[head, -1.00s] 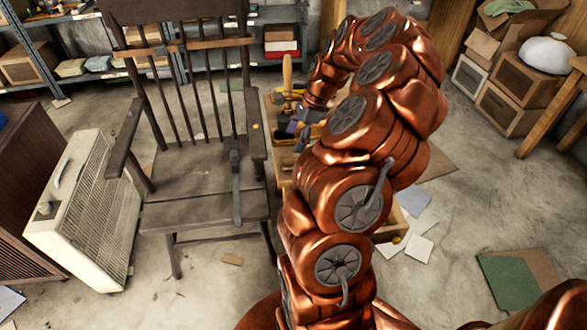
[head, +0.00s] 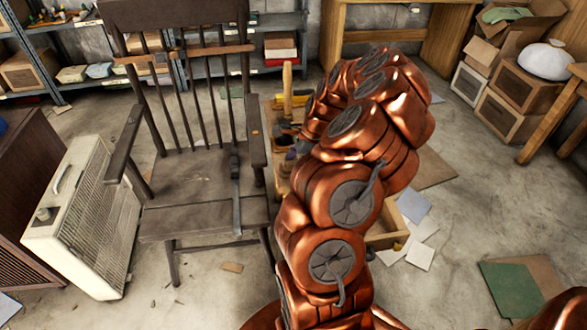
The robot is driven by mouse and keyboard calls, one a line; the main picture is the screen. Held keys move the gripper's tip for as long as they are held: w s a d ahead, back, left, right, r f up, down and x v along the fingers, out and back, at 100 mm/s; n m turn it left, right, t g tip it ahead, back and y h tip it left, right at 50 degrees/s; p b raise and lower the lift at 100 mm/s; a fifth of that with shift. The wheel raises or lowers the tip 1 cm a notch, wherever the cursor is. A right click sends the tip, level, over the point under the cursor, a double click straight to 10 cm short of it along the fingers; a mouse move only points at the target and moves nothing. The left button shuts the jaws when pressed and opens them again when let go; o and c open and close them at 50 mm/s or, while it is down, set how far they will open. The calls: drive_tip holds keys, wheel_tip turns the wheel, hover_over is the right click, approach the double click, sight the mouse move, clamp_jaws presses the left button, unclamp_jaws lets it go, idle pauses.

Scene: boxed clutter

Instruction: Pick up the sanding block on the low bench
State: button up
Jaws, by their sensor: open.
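The low bench (head: 267,112) is a light wooden piece behind the right armrest of the chair, crowded with tools. My arm rises from the bottom middle, bends over and comes down over the bench. My gripper is hidden behind the arm's own links, so its place relative to the block cannot be seen.
A dark wooden chair (head: 205,190) stands close left of the bench. A wooden mallet handle (head: 287,85) sticks up from the bench. A cream heater (head: 85,215) stands at left. Papers (head: 418,255) and a green sheet (head: 510,287) lie on the floor. Boxes (head: 525,85) are stacked at right.

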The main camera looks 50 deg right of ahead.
sight(290, 164)
drive_tip(key=c, duration=1.4)
drive_tip(key=shift+r, duration=0.95)
drive_tip(key=shift+s+a+r, duration=0.1)
drive_tip(key=shift+s+r, duration=0.05)
drive_tip(key=shift+r, duration=0.3)
drive_tip(key=shift+s+a+r, duration=0.1)
drive_tip(key=shift+r, duration=0.35)
drive_tip(key=s+a, duration=0.3)
drive_tip(key=s+a+r, duration=0.1)
drive_tip(key=s+a, duration=0.6)
drive_tip(key=a, duration=0.1)
drive_tip(key=shift+s+r, duration=0.2)
drive_tip(key=shift+s, duration=0.15)
